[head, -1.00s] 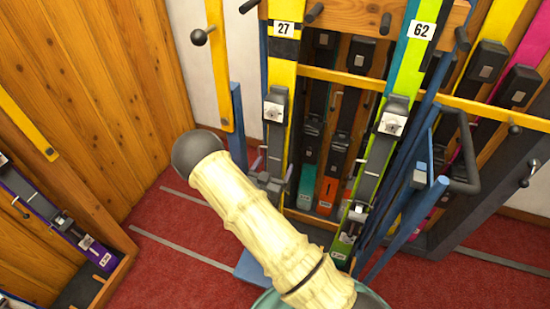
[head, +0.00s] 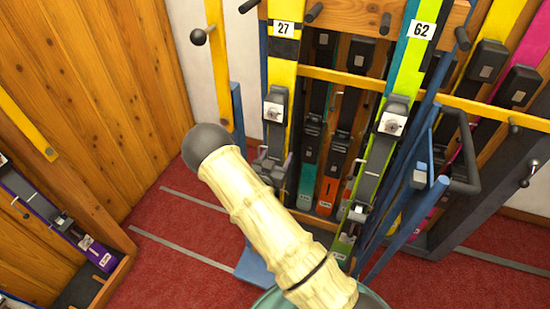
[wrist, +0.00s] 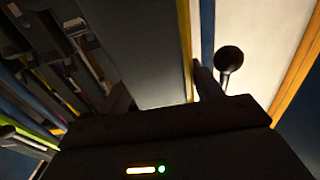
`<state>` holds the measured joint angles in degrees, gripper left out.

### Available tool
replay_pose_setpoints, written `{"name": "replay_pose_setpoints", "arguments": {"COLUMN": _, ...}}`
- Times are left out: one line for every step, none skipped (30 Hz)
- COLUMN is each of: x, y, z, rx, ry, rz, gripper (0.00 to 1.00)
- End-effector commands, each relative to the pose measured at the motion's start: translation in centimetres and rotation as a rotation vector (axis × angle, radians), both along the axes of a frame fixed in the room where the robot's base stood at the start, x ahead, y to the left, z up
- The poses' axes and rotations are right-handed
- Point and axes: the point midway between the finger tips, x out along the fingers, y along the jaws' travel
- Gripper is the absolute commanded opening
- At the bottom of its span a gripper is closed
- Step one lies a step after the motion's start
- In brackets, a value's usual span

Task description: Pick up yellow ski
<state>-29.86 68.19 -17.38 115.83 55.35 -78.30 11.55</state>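The yellow ski (head: 282,78), with a black band and label 27, stands upright in the rack with a silver and grey binding. My gripper (head: 264,166) is at the ski's lower part, below the binding's toe piece, partly hidden by my pale arm. In the wrist view my gripper (wrist: 160,82) has its dark fingers apart, one on each side of a broad grey surface. The yellow edge of the ski (wrist: 185,40) runs beside the right finger. The view is dark, and contact with the ski is not clear.
A green and blue ski (head: 408,75) labelled 62 stands close on the right. Blue rack bars (head: 400,215) and a yellow rail (head: 350,80) are near. A black knob (head: 198,37) sticks out at left. Red carpet lies open at lower left.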

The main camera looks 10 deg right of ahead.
Motion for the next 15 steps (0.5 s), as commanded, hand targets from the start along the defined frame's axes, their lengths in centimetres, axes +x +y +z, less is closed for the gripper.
{"name": "replay_pose_setpoints", "arguments": {"x": 0.00, "y": 0.00, "z": 0.00, "rx": 0.000, "ry": 0.000, "rz": 0.000, "gripper": 0.54}}
{"name": "replay_pose_setpoints", "arguments": {"x": 0.00, "y": 0.00, "z": 0.00, "rx": 0.000, "ry": 0.000, "rz": 0.000, "gripper": 0.48}}
{"name": "replay_pose_setpoints", "arguments": {"x": 0.00, "y": 0.00, "z": 0.00, "rx": 0.000, "ry": 0.000, "rz": 0.000, "gripper": 0.41}}
{"name": "replay_pose_setpoints", "arguments": {"x": 0.00, "y": 0.00, "z": 0.00, "rx": 0.000, "ry": 0.000, "rz": 0.000, "gripper": 0.35}}
{"name": "replay_pose_setpoints", "arguments": {"x": 0.00, "y": 0.00, "z": 0.00, "rx": 0.000, "ry": 0.000, "rz": 0.000, "gripper": 0.29}}
{"name": "replay_pose_setpoints", "arguments": {"x": -0.01, "y": 0.01, "z": 0.00, "rx": 0.000, "ry": 0.000, "rz": 0.000, "gripper": 0.21}}
{"name": "replay_pose_setpoints", "arguments": {"x": -0.01, "y": 0.01, "z": 0.00, "rx": 0.000, "ry": 0.000, "rz": 0.000, "gripper": 0.15}}
{"name": "replay_pose_setpoints", "arguments": {"x": -0.01, "y": 0.01, "z": 0.00, "rx": 0.000, "ry": 0.000, "rz": 0.000, "gripper": 0.09}}
{"name": "replay_pose_setpoints", "arguments": {"x": -0.01, "y": 0.01, "z": 0.00, "rx": 0.000, "ry": 0.000, "rz": 0.000, "gripper": 0.01}}
{"name": "replay_pose_setpoints", "arguments": {"x": 0.08, "y": -0.03, "z": 0.28, "rx": -0.002, "ry": -0.007, "rz": 0.000, "gripper": 0.00}}
{"name": "replay_pose_setpoints", "arguments": {"x": 0.08, "y": -0.03, "z": 0.28, "rx": -0.002, "ry": -0.007, "rz": 0.000, "gripper": 0.00}}
{"name": "replay_pose_setpoints", "arguments": {"x": 0.08, "y": -0.03, "z": 0.28, "rx": -0.002, "ry": -0.007, "rz": 0.000, "gripper": 0.00}}
{"name": "replay_pose_setpoints", "arguments": {"x": 0.08, "y": -0.03, "z": 0.28, "rx": -0.002, "ry": -0.006, "rz": 0.000, "gripper": 0.00}}
{"name": "replay_pose_setpoints", "arguments": {"x": 0.08, "y": -0.03, "z": 0.27, "rx": -0.002, "ry": -0.006, "rz": 0.000, "gripper": 0.00}}
{"name": "replay_pose_setpoints", "arguments": {"x": 0.08, "y": -0.03, "z": 0.27, "rx": -0.002, "ry": -0.006, "rz": 0.000, "gripper": 0.00}}
